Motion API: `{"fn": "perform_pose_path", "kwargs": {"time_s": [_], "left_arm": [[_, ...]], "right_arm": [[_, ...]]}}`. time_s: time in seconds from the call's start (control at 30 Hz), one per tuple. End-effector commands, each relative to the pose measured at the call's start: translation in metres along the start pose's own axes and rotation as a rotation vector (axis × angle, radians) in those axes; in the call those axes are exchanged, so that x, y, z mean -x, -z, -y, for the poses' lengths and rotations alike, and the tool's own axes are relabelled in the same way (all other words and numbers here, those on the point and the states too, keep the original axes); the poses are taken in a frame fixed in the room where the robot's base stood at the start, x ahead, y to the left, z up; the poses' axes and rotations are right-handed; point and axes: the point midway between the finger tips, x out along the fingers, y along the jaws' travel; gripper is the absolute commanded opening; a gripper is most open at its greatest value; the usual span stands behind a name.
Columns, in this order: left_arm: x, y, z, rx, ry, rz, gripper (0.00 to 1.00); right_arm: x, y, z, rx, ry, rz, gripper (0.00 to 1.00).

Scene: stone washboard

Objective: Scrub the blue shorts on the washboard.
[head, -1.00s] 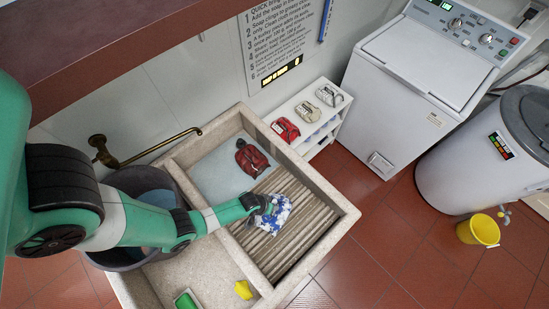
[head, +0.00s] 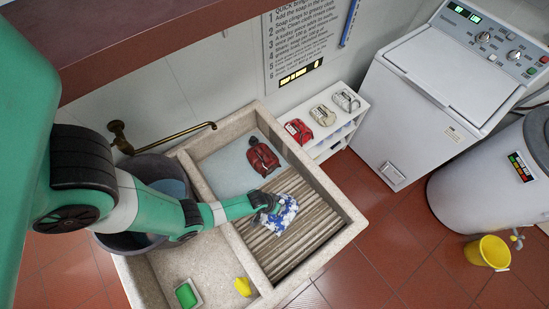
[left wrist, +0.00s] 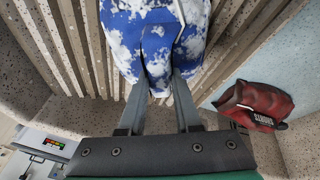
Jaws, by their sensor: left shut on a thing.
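The blue shorts (head: 281,214), blue with white patches, lie on the ridged washboard (head: 305,222) in the right compartment of the stone sink. My left gripper (head: 268,205) is shut on the near edge of the shorts. In the left wrist view the shorts (left wrist: 158,35) hang between and beyond the two fingers of the left gripper (left wrist: 158,88), over the washboard ridges (left wrist: 62,45). The part of the shorts under the fingers is hidden. My right gripper is not in view.
A dark red garment (head: 262,158) lies on the pale area behind the washboard. The stone rim (head: 335,190) surrounds the compartment. A green soap dish (head: 187,293) and yellow piece (head: 243,286) sit in the left compartment. A brass tap (head: 165,142) extends above a grey tub (head: 135,240).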

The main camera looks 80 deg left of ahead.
Motion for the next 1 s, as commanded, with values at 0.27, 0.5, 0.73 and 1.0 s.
{"fn": "perform_pose_path", "kwargs": {"time_s": [0.27,0.5,0.73,1.0], "left_arm": [[0.001,-0.004,-0.01,-0.002,-0.002,0.002,0.0],[0.004,-0.013,-0.036,-0.003,-0.002,0.003,0.0],[0.004,-0.015,-0.04,0.002,0.0,0.003,0.0],[0.009,-0.024,-0.067,-0.003,-0.002,0.004,0.0]], "right_arm": [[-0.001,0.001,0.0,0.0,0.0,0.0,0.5],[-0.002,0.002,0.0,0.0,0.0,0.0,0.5],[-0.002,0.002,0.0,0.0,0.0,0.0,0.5],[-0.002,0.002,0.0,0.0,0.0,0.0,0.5]]}}
